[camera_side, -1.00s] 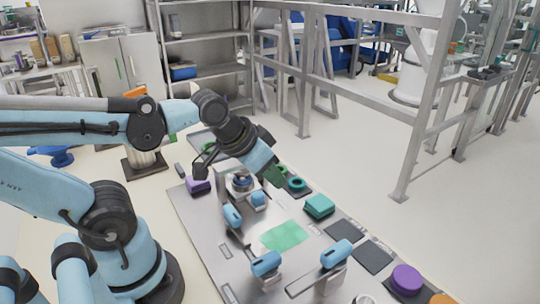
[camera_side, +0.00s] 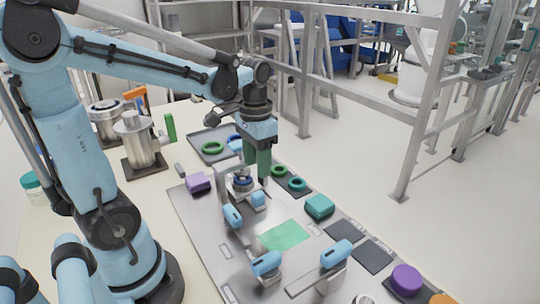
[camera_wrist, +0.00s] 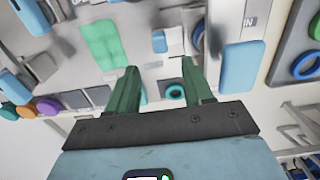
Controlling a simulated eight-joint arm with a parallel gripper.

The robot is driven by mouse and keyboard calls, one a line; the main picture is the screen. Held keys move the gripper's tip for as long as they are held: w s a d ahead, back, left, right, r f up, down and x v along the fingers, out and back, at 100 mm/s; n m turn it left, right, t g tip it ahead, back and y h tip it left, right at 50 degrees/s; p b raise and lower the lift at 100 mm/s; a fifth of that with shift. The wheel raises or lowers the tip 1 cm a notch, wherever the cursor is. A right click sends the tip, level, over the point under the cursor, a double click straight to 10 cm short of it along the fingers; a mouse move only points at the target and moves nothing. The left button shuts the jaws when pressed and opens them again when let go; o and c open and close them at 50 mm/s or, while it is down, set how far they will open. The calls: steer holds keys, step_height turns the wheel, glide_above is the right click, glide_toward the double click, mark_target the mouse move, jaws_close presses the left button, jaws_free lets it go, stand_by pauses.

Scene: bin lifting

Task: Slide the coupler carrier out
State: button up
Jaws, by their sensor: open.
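My gripper (camera_side: 257,172) points straight down beside a grey upright fixture on the metal plate. Its two green fingers are apart and empty in the wrist view (camera_wrist: 160,66). The fixture holds a round dark-and-blue coupler-like part (camera_side: 242,183), partly hidden by its frame. A small blue block (camera_side: 258,199) sits low at its front; a blue block also shows in the wrist view (camera_wrist: 159,41). A blue handle (camera_side: 232,216) is left of it. I cannot tell which of these parts is the coupler carrier. No contact by my fingers is visible.
The metal plate (camera_side: 205,235) also bears a green patch (camera_side: 285,235), two blue-handled levers (camera_side: 266,263) (camera_side: 336,253), a purple block (camera_side: 198,182) and a teal block (camera_side: 319,206). Green rings (camera_side: 297,184) lie behind on the right. A grey tray (camera_side: 203,135) is behind the fixture.

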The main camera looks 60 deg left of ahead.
mark_target(258, 193)
step_height(258, 193, down, 10)
steer(key=shift+r, duration=0.1)
stand_by(0.4)
jaws_close()
stand_by(0.4)
